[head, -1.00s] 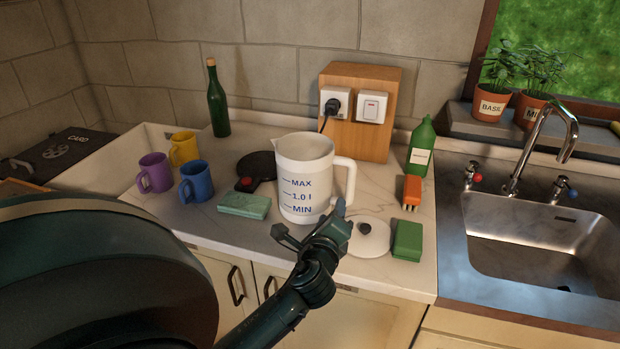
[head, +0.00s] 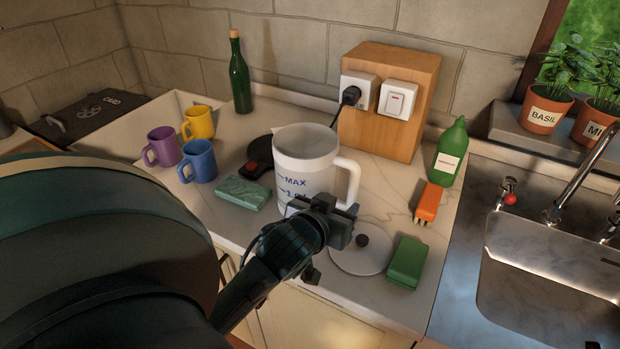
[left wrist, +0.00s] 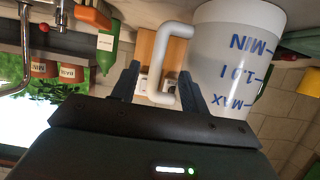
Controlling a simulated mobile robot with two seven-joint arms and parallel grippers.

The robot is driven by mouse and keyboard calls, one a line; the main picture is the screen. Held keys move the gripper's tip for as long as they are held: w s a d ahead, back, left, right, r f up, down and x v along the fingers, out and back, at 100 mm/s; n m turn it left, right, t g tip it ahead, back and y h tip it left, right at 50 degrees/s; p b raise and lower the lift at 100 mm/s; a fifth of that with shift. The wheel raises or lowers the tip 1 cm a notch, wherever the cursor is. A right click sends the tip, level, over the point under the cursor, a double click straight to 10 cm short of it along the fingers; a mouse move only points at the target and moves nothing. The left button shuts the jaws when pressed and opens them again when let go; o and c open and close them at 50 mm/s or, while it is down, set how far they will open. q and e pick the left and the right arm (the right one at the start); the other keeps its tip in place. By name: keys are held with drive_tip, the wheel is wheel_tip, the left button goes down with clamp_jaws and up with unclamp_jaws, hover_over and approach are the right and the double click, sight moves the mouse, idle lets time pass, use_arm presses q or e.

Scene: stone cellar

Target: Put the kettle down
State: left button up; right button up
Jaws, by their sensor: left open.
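The kettle (head: 300,155), a white jug with blue level marks and a handle on its right, stands upright on the worktop; my gripper hides part of its lower front. It also shows upside down in the left wrist view (left wrist: 225,50). My left gripper (head: 325,205) is open in front of the kettle's handle side. In the left wrist view the handle (left wrist: 167,62) appears between the two open fingers (left wrist: 158,85); I cannot tell whether they touch it. The black kettle base (head: 262,152) with a red switch lies left of and behind the kettle. My right gripper is out of view.
A round white lid (head: 345,259), a green box (head: 406,263) and an orange brush (head: 428,203) lie right of the kettle. A teal sponge (head: 242,193) and several mugs stand left. A wooden socket block (head: 385,105) is behind; the sink (head: 545,275) is right.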

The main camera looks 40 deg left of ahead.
sight(351, 194)
use_arm(q)
drive_tip(key=p+x, duration=0.1)
drive_tip(key=x, duration=0.7)
drive_tip(key=shift+w+f, duration=0.15)
drive_tip(key=shift+w, duration=0.2)
drive_tip(key=shift+c, duration=0.2)
clamp_jaws()
idle(0.8)
